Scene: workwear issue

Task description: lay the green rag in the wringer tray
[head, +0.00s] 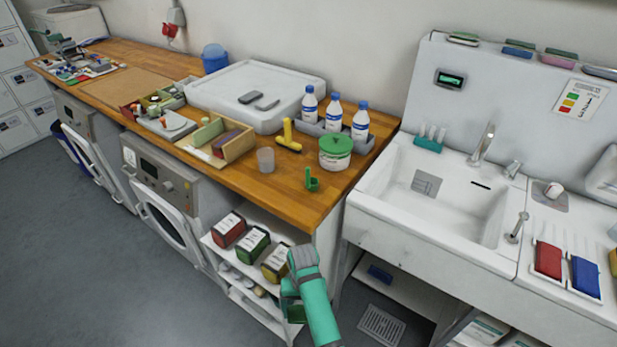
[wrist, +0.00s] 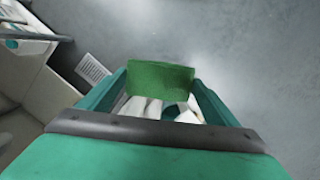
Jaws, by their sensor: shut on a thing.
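My gripper (wrist: 162,92) is shut on the green rag (wrist: 160,76), which shows as a flat green piece between the fingers in the wrist view. In the head view my gripper (head: 292,296) is low in front of the shelf unit, left of the sink, and a dark green bit of the rag shows below it. At the far right, a red rag (head: 548,259) and a blue rag (head: 585,277) lie side by side on a pale surface (head: 562,231) right of the sink basin. I cannot tell for sure which part is the wringer tray.
The sink basin (head: 440,200) has a tap (head: 484,143) behind it and a smaller spout (head: 518,228) at its right. Open shelves (head: 232,262) hold red, green and yellow boxes. Bottles (head: 335,111) and a green-lidded tub (head: 335,160) crowd the counter's right end. A grate (head: 381,325) lies on the floor.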

